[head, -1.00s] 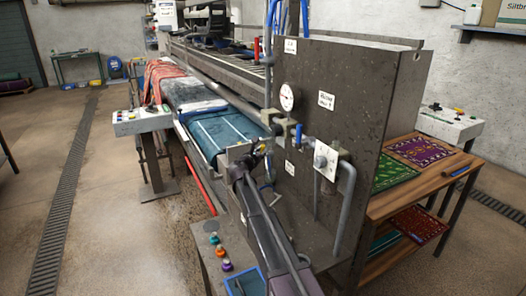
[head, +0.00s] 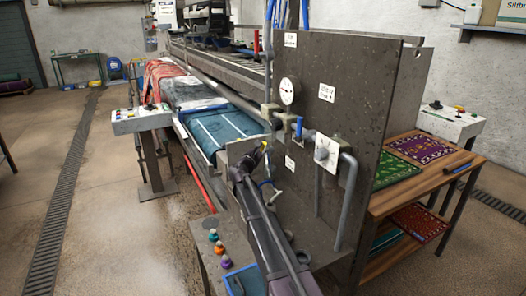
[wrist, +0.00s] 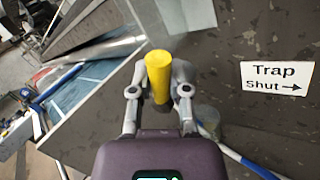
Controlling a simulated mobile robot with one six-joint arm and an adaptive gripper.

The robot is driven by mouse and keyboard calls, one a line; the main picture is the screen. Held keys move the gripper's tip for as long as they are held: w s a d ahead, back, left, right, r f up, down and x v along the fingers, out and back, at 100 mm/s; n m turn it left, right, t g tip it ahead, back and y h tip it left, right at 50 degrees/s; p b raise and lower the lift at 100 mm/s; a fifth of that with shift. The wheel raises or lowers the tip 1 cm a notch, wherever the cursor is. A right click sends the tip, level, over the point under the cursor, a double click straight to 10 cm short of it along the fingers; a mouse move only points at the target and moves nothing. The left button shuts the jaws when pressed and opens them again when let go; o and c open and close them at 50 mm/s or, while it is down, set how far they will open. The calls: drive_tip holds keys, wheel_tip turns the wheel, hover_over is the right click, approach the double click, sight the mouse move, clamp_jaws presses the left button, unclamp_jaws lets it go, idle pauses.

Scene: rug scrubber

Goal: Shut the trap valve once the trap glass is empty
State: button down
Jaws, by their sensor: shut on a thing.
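My gripper (wrist: 158,92) is shut on a yellow handle (wrist: 158,66), which stands up between the two fingers in the wrist view. A white label (wrist: 277,78) right of it reads "Trap", "Shut" with an arrow pointing right. In the head view my gripper (head: 258,158) is at the left lower side of the dark panel, and only a small bit of yellow shows there.
The dark steel panel (head: 345,75) carries a round gauge (head: 287,91), a blue-handled valve (head: 299,128) and a knob on a white plate (head: 322,153). Grey pipes run close to my arm. A control stand (head: 142,119) stands left, a wooden rug table (head: 385,208) right. The left floor is open.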

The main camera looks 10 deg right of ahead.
drive_tip(key=shift+s+d+f+m+g+h+b, duration=0.1)
drive_tip(key=shift+s+f+m+g+h+b, duration=0.4)
drive_tip(key=shift+m+h+b, duration=1.8)
drive_tip(key=shift+s+d+f+m+g+h+b, duration=0.1)
drive_tip(key=shift+f+m+g+h+b, duration=0.7)
drive_tip(key=shift+m, duration=2.75)
drive_tip(key=shift+s+d+f+m+g+h+b, duration=0.1)
drive_tip(key=shift+s+f+m+g+h+b, duration=0.15)
drive_tip(key=shift+m+g+h+b, duration=1.45)
drive_tip(key=m+t, duration=0.1)
drive_tip(key=m, duration=0.2)
drive_tip(key=c, duration=0.6)
unclamp_jaws()
drive_tip(key=shift+s+r+n+t, duration=0.1)
drive_tip(key=shift+n+t, duration=0.3)
drive_tip(key=shift+n, duration=0.05)
